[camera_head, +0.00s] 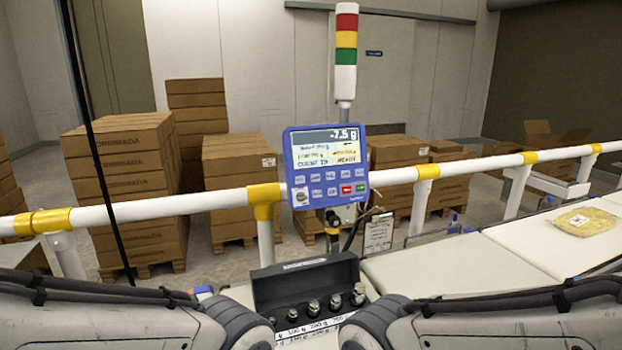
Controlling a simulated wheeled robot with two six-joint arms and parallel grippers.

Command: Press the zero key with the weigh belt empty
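The blue indicator panel (327,166) stands upright on the white rail, facing me. Its display (325,136) reads about -7.5 g. Below are several small keys, with a red one and a green one at the right; the labels are too small for me to pick out the zero key. The near white belt section (420,268) at the right is bare where it shows; I cannot tell for sure which section is the weigh belt. A yellowish bag (585,221) lies on the belt farther right. Parts of both my arms cross the bottom, but neither gripper shows.
A dark case (303,281) with several metal weights stands below the panel, between my arms. The white rail (170,206) with yellow joints runs across behind the belt. A signal tower (345,55) rises behind the panel. Stacked cartons (125,190) stand beyond the rail.

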